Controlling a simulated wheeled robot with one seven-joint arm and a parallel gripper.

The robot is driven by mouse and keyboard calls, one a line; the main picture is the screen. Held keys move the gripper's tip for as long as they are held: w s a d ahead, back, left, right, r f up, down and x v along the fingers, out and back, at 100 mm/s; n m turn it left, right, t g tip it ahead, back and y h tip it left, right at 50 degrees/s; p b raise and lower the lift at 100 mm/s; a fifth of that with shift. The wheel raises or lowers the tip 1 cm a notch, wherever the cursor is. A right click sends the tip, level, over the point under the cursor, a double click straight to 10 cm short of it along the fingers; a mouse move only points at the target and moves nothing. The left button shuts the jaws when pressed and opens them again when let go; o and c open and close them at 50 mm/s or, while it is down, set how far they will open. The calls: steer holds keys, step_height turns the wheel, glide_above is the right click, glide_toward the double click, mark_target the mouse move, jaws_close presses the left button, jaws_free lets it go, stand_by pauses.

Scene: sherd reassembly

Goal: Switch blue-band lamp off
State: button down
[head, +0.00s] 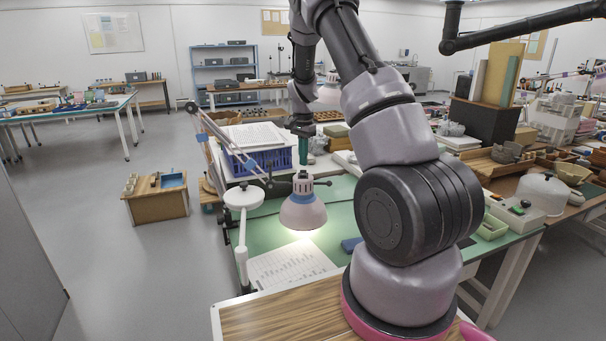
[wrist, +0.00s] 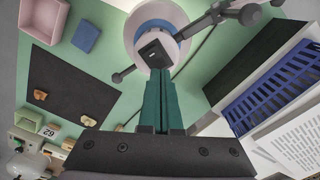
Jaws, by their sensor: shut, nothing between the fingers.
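The blue-band lamp (head: 303,214) hangs over the green mat with a pale shade and a blue band around it. It is lit and throws a bright patch on the printed sheet below. In the wrist view I look down on the lamp (wrist: 178,22), with a black switch block (wrist: 153,52) on its top. My gripper (head: 303,160) points down above the lamp head, with its green fingers shut and empty. In the wrist view the fingertips (wrist: 158,72) line up with the switch block's near edge; I cannot tell whether they touch.
A blue crate (head: 262,161) with papers on top stands behind the lamp. A white round-topped stand (head: 243,197) is left of the lamp. A blue block (wrist: 86,36) and a pink tray (wrist: 44,18) lie on the mat. Dark lamp-arm rods run close beside the lamp head.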

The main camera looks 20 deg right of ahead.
mark_target(303, 171)
steer(key=shift+f, duration=1.2)
stand_by(0.4)
steer(key=shift+r, duration=3.55)
